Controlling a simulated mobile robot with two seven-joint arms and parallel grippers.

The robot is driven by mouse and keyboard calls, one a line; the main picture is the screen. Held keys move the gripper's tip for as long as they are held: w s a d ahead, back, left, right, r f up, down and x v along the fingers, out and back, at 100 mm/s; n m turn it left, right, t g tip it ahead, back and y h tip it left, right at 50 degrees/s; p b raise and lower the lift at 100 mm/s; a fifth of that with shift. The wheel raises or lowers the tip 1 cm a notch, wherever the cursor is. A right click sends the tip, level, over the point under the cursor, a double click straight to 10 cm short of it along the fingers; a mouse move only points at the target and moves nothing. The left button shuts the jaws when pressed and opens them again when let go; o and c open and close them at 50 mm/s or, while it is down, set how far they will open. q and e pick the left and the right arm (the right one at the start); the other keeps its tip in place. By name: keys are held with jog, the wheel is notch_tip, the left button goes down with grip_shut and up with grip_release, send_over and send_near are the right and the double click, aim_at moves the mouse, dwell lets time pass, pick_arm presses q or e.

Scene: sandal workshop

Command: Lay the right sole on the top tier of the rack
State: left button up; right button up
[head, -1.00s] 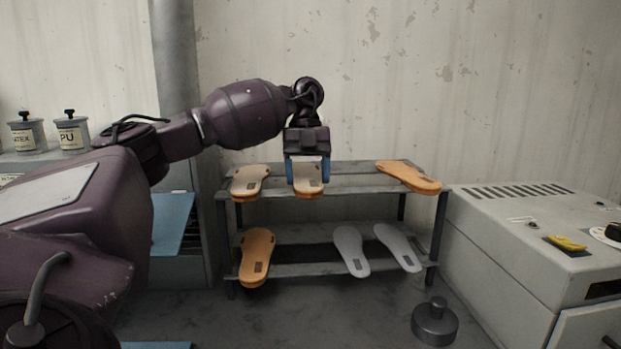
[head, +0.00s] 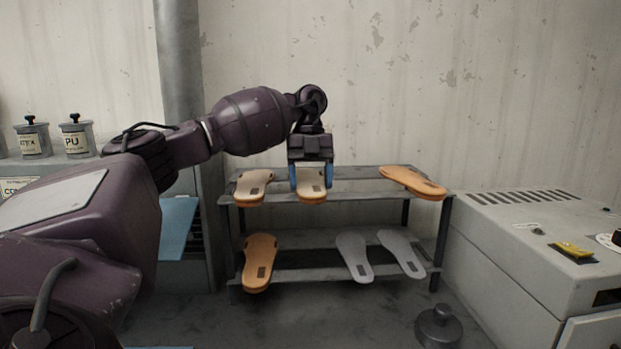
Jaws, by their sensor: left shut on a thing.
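The rack (head: 354,188) has two slatted grey tiers and stands against the wall. My left gripper (head: 311,180) is over the middle of the top tier, with its blue fingers shut on a tan sole (head: 312,187). The sole is at the level of the top tier; I cannot tell whether it touches the slats. Another tan sole (head: 253,187) lies to its left on the top tier, and an orange sole (head: 413,182) lies askew at the right end. Which sole is the right one is not marked. My right gripper is not in view.
The lower tier holds an orange sole (head: 260,262) and two grey soles (head: 355,257) (head: 402,253). A grey machine (head: 540,240) stands close on the right. Labelled pots (head: 77,138) stand on the left. The top tier has free room between the held sole and the right-hand orange one.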

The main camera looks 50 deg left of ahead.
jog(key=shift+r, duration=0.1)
pick_arm(q)
jog(key=o, duration=1.1)
jog(key=shift+f, duration=0.1)
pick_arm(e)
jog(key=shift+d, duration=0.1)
pick_arm(q)
jog(key=shift+r, duration=0.25)
jog(key=p+v, duration=0.3)
jog(key=v, duration=0.5)
jog(key=shift+r+p, duration=0.4)
jog(key=shift+p+v, duration=0.55)
jog(key=shift+v, duration=0.25)
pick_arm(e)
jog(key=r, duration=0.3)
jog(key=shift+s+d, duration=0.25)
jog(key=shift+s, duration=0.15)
